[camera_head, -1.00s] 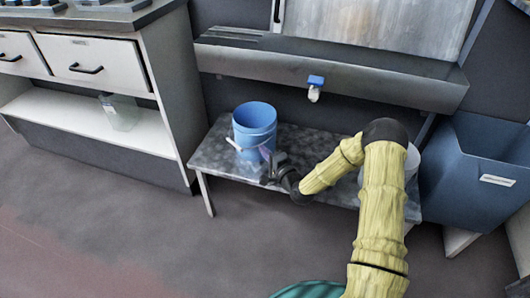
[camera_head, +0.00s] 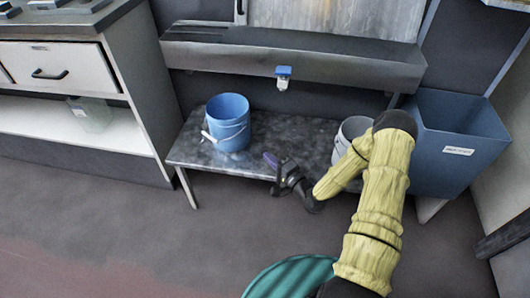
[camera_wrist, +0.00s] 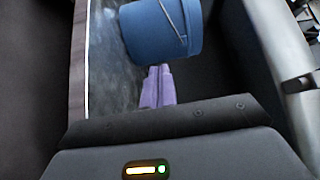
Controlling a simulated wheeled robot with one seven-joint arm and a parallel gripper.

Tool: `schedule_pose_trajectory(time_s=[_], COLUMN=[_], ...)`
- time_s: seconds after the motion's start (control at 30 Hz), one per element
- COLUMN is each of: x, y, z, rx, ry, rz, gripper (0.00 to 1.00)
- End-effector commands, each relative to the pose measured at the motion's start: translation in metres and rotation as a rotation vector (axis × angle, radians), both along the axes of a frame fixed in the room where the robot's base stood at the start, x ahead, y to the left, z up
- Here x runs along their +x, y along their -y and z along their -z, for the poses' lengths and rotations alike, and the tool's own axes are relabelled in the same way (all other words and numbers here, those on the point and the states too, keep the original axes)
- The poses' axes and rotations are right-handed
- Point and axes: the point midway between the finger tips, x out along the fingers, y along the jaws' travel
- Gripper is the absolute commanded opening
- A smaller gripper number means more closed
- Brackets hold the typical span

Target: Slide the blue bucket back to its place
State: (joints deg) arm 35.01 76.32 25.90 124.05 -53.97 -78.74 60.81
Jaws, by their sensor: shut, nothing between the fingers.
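The blue bucket (camera_head: 230,128) stands upright on the left part of a low grey bench (camera_head: 292,140). Its wire handle with a white grip hangs on its side. In the wrist view the bucket (camera_wrist: 158,32) is just beyond my fingertips, its top cut off by the frame. My gripper (camera_head: 270,160) is low over the bench's front edge, right of and nearer than the bucket, with a visible gap in the head view. Its purple fingers (camera_wrist: 158,84) are together and hold nothing.
A pale bucket (camera_head: 344,142) stands at the bench's right end, partly behind my arm. A large blue bin (camera_head: 455,145) is to its right. A drawer cabinet (camera_head: 125,85) borders the bench on the left. A ledge with a blue-topped fitting (camera_head: 283,75) hangs above.

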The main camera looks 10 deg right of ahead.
Motion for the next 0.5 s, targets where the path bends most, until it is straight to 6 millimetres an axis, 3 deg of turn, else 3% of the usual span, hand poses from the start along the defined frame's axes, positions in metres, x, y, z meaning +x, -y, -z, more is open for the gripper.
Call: schedule_pose_trajectory(time_s=[0.17, 0.2, 0.33, 0.5], x=[0.0000, 0.0000, 0.0005, 0.0013], y=[0.0000, 0.0000, -0.0008, -0.0050], z=[0.0005, 0.0005, -0.0004, -0.0038], rx=[0.000, 0.000, -0.022, -0.190], ry=[0.000, 0.000, -0.005, -0.039], rz=[0.000, 0.000, -0.006, -0.050], gripper=[0.00, 0.02, 0.28, 0.28])
